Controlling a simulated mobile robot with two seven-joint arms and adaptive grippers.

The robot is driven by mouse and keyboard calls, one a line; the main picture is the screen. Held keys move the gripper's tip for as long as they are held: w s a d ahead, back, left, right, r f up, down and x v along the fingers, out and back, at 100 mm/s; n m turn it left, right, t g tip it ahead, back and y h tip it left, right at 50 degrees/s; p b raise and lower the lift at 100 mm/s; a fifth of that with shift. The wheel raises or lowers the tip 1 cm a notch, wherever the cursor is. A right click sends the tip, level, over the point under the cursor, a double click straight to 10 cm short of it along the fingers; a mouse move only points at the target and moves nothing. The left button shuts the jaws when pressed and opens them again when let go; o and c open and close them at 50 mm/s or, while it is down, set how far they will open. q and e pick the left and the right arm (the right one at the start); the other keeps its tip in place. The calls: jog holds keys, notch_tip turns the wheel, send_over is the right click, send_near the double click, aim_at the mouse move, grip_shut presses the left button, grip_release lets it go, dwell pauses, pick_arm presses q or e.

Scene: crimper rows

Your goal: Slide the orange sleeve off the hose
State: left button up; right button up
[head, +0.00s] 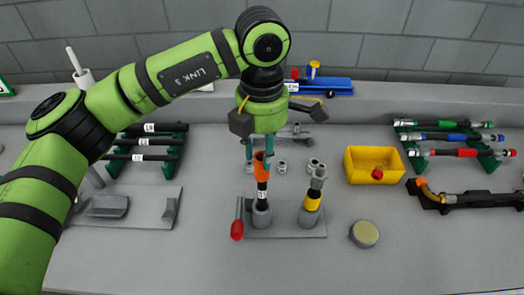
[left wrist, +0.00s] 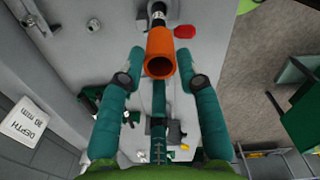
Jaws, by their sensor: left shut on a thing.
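The orange sleeve (head: 263,170) is upright between the teal fingers of my left gripper (head: 260,160), which is shut on it. In the left wrist view the sleeve (left wrist: 161,60) shows its open, hollow upper end between the fingertips (left wrist: 160,68). The black hose (head: 262,190) with a white label stands upright in a grey holder (head: 262,213) directly below the sleeve. The hose (left wrist: 157,12) also shows beyond the sleeve in the left wrist view. I cannot tell whether the sleeve's lower end still surrounds the hose top. My right gripper is not in view.
A hose with a yellow sleeve (head: 312,200) stands close on the right. A red-ended tool (head: 237,230) is close on the left. A yellow bin (head: 374,165), a round tan-topped piece (head: 364,234) and racks of crimped hoses (head: 450,140) lie farther right. The front bench is mostly clear.

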pick_arm(q)
jog(key=shift+r+p, duration=1.75)
jog(key=shift+r, duration=1.55)
jog(key=shift+c, duration=0.4)
jog(key=shift+f, duration=0.1)
